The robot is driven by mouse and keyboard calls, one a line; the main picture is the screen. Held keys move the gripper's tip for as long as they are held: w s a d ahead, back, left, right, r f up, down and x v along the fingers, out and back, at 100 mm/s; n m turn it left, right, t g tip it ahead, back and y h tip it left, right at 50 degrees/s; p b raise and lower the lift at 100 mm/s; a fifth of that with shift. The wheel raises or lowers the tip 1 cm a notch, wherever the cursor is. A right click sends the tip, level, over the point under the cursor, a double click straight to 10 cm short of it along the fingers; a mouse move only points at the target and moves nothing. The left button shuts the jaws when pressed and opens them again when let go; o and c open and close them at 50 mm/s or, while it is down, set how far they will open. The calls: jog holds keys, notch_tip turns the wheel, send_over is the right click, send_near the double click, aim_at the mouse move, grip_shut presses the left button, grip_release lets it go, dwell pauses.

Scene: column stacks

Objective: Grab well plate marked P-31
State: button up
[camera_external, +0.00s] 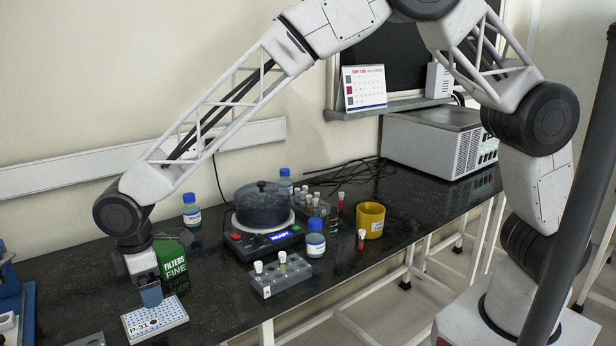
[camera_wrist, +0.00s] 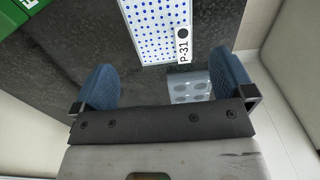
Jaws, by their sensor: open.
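The well plate marked P-31 (camera_external: 158,318) is white with rows of blue wells and lies flat on the black bench at the lower left. In the wrist view the plate (camera_wrist: 157,28) shows at the top centre, with its P-31 label and a black dot at its right edge. My gripper (camera_external: 151,297) hangs pointing down just above or behind the plate in the external view. In the wrist view my gripper (camera_wrist: 168,88) has its two blue fingers wide apart with nothing held between them. The plate lies beyond the fingertips in that view.
A green filters box (camera_external: 173,264) stands close beside my gripper, and its corner shows in the wrist view (camera_wrist: 27,22). A grey tube rack (camera_external: 281,275) is to the right. A grey block with round wells (camera_wrist: 188,85) lies near the plate by the bench edge.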

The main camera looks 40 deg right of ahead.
aim_at(155, 312)
jog(key=shift+f, duration=1.1)
jog(key=shift+d+f, duration=0.15)
jog(key=shift+f, duration=2.45)
jog(key=c, duration=0.7)
jog(key=shift+o, duration=0.2)
jog(key=shift+r, duration=0.1)
